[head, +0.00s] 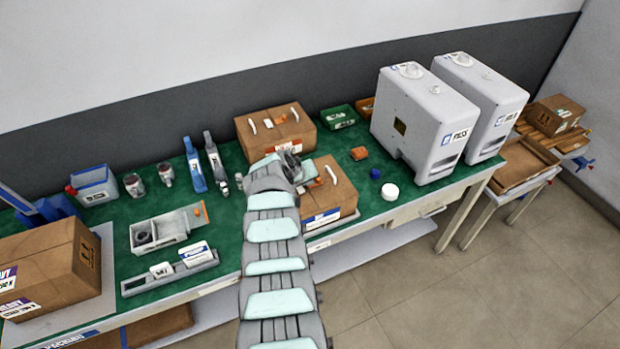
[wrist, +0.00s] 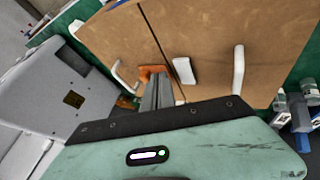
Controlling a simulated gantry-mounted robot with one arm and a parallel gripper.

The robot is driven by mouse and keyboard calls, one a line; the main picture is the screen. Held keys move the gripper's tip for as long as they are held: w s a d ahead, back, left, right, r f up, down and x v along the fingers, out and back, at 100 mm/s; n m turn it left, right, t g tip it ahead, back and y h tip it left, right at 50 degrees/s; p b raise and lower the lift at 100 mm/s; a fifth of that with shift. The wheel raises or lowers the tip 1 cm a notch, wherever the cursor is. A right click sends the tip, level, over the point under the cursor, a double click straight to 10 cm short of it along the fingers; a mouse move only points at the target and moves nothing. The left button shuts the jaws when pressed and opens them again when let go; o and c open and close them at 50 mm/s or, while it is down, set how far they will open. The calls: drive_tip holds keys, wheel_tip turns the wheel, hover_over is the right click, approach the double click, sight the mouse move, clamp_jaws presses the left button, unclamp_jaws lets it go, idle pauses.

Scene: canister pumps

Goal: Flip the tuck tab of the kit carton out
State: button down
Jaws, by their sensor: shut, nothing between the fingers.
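The kit carton seems to be the brown front carton (head: 335,199) below my gripper. In the wrist view the carton top (wrist: 215,35) has a dark seam, two white handles (wrist: 239,70), a white block (wrist: 184,70) and an orange tab (wrist: 150,70). My gripper (head: 290,165) is shut and empty. In the wrist view its fingertips (wrist: 155,78) are right at the orange tab, near the seam; I cannot tell if they touch it. My wrist hides the rear part of the carton. The tab looks flat against the top, but its exact fold is unclear.
A second brown carton (head: 262,148) with white handles stands behind. Two white canister pumps (head: 425,125) stand to the right.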

drive_tip(key=a, duration=0.1)
drive_tip(key=s+a+p, duration=0.1)
drive_tip(key=a, duration=0.1)
drive_tip(key=shift+s+r, duration=0.2)
drive_tip(key=shift+s, duration=0.05)
drive_tip(key=shift+s+a+r, duration=0.15)
drive_tip(key=shift+s+a, duration=0.05)
drive_tip(key=shift+a, duration=0.05)
drive_tip(key=shift+s+d+r+p, duration=0.15)
drive_tip(key=shift+d+r+p, duration=0.1)
drive_tip(key=shift+r+p, duration=0.3)
drive_tip(key=shift+s+a+r, duration=0.3)
drive_tip(key=shift+s+r, duration=0.15)
drive_tip(key=v, duration=0.6)
drive_tip(key=shift+s+r, duration=0.2)
drive_tip(key=shift+r, duration=0.1)
